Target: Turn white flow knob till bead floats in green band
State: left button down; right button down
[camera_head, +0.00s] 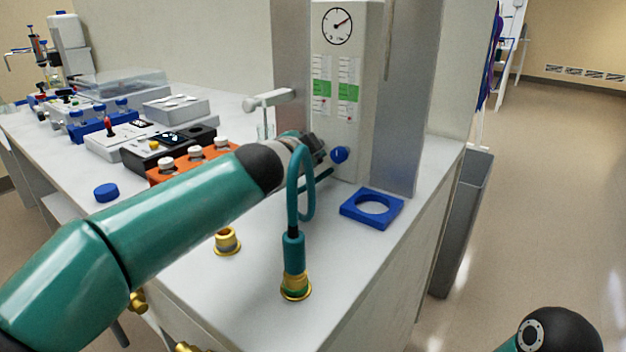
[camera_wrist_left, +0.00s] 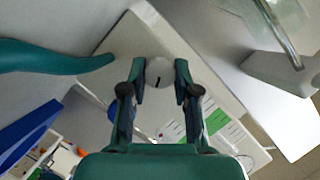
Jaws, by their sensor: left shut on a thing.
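The flowmeter panel (camera_head: 373,60) stands upright on the bench, with a round dial (camera_head: 337,26) at its top. Two scales side by side each have a green band, the left one (camera_head: 321,88) and the right one (camera_head: 348,91). The beads are too small to make out. A blue knob (camera_head: 340,155) shows low on the panel. My left gripper (camera_head: 318,148) is at the panel, left of the blue knob. In the left wrist view its fingers are shut on the white knob (camera_wrist_left: 159,71), which has a dark pointer mark. The head view hides this knob behind the gripper. My right gripper is out of view.
A teal hose with a brass fitting (camera_head: 295,287) loops up close to my left wrist. A blue square ring (camera_head: 371,208) lies right of it near the bench edge. A brass socket (camera_head: 227,241), blue cap (camera_head: 106,192) and orange rack (camera_head: 160,177) stand left.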

pick_arm(q)
jog(key=m+b, duration=0.1)
jog(key=b, duration=0.1)
jog(key=f+m+t+b, duration=0.1)
jog(key=b, duration=0.2)
jog(key=shift+s+d+f+m, duration=0.1)
jog(key=shift+d+f+m, duration=0.05)
jog(key=shift+d+m, duration=0.15)
jog(key=shift+m+t+y+b, duration=0.4)
jog(key=shift+m+t+b, duration=0.3)
jog(key=shift+b, duration=0.45)
jog(key=c, duration=1)
grip_release()
jog(key=shift+s+r, duration=0.1)
jog(key=shift+r, duration=0.15)
jog(key=shift+o, duration=0.7)
jog(key=shift+a+r, duration=0.1)
jog(key=shift+r, duration=0.05)
